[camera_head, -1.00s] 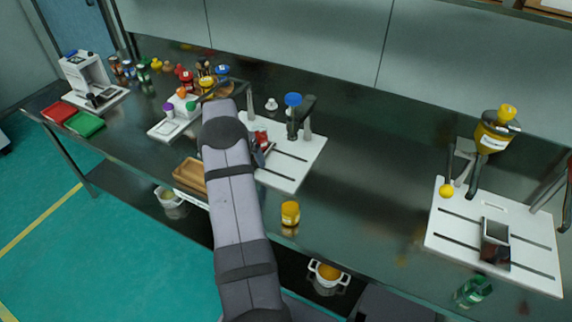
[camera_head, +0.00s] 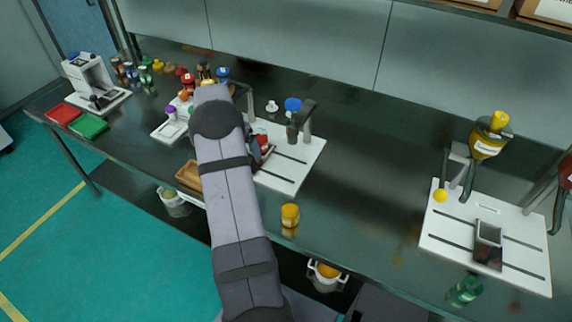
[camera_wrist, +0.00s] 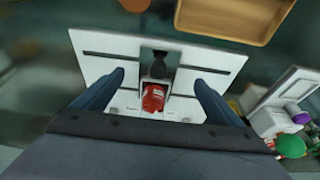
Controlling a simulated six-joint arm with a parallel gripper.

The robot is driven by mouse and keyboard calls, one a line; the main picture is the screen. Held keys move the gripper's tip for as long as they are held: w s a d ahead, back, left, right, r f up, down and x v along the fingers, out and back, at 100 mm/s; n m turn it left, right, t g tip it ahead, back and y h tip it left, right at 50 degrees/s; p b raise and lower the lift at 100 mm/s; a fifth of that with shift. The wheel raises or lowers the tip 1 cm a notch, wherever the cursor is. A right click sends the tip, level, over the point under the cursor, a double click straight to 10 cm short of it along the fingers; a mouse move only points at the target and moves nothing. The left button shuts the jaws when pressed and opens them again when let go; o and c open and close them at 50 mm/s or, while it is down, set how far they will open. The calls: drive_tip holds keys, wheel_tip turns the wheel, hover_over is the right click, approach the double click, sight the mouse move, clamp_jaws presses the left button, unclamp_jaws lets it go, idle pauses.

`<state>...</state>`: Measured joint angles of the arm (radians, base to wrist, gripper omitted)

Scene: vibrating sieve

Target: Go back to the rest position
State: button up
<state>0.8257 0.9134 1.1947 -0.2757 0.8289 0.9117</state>
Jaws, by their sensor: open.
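My gripper (camera_wrist: 159,77) shows in the wrist view with its two dark blue fingers wide apart and nothing held between them. It is above a white slotted station board (camera_wrist: 100,63). A small container with a red jar or red contents (camera_wrist: 153,98) stands on that board and appears between the fingers in the picture, apart from them. In the head view my arm (camera_head: 228,185) reaches over the bench and hides most of the gripper. The same board (camera_head: 300,150) shows right of the arm, with the red item (camera_head: 263,143) partly hidden.
A wooden tray (camera_head: 188,177) lies left of my arm and an orange-yellow jar (camera_head: 290,215) stands right of it. Several bottles crowd the back left. Another white station (camera_head: 515,255) with a yellow bottle stands at the right. The bench between the stations is mostly clear.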

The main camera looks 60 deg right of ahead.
drive_tip(key=shift+a+r, duration=0.2)
drive_tip(key=shift+r, duration=0.35)
drive_tip(key=w+a+r+n+y, duration=0.1)
drive_tip(key=a+r+n, duration=0.25)
drive_tip(key=a, duration=0.95)
drive_tip(key=w+a+r+n+y, duration=0.15)
drive_tip(key=a+n, duration=0.35)
drive_tip(key=a, duration=0.8)
drive_tip(key=s+a+n, duration=1)
drive_tip(key=s+a, duration=0.7)
drive_tip(key=a, duration=0.3)
wheel_tip(320, 180, down, 20)
drive_tip(key=b, duration=1.9)
drive_tip(key=shift+a+y, duration=0.15)
drive_tip(key=shift+y, duration=0.3)
